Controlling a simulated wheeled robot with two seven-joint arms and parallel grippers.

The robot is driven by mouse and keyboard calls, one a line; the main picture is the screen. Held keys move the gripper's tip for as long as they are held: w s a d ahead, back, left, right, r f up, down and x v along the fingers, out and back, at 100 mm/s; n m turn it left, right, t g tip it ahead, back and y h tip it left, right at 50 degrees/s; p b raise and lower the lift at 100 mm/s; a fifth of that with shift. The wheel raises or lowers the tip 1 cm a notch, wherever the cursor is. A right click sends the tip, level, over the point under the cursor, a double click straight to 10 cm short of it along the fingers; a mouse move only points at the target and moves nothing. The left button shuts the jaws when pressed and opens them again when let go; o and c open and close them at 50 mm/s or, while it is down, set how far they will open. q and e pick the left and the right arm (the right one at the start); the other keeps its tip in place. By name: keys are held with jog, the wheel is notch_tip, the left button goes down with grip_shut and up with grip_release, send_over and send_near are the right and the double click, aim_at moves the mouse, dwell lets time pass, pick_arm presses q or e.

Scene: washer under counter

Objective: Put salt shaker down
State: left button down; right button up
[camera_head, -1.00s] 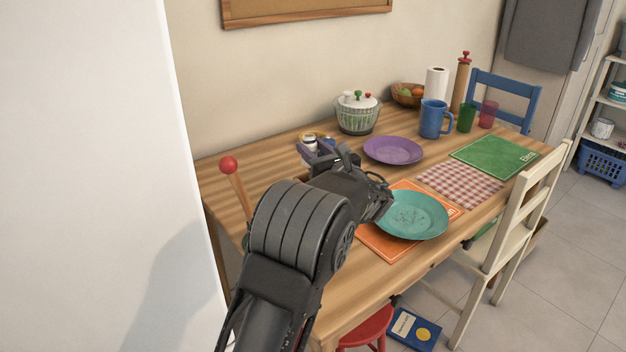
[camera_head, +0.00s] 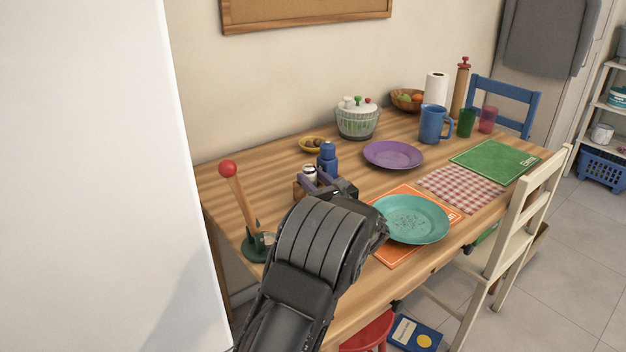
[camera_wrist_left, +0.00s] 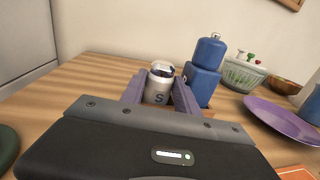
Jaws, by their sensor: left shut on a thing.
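The salt shaker (camera_wrist_left: 158,90) is a small pale cylinder marked "S", seen in the left wrist view. It also shows in the head view (camera_head: 309,174). My left gripper (camera_wrist_left: 160,95) is shut on it, with a purple finger on each side. In the head view the gripper (camera_head: 318,182) is over the left part of the table, and the shaker looks upright. The shaker's base is hidden, so I cannot tell whether it touches anything below. My right gripper is in neither view.
A blue mill (camera_head: 328,160) stands close beside the shaker, by a small wooden holder (camera_head: 298,189). A yellow bowl (camera_head: 312,145) is behind. A teal plate (camera_head: 412,220) and purple plate (camera_head: 394,155) lie right. A red-topped stand (camera_head: 236,190) is left. Bare wood (camera_head: 262,178) lies between.

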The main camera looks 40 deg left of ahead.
pick_arm(q)
jog(key=c, duration=0.9)
grip_release()
jog(key=shift+f, duration=0.1)
jog(key=shift+f+b, duration=0.15)
jog(key=shift+b, duration=0.15)
jog(key=v, duration=0.7)
jog(key=shift+w+d+f+p, duration=0.1)
jog(key=shift+f+p, duration=0.1)
jog(key=shift+p, duration=0.2)
jog(key=shift+s+d, duration=0.25)
jog(key=shift+d, duration=0.1)
jog(key=shift+f, duration=0.1)
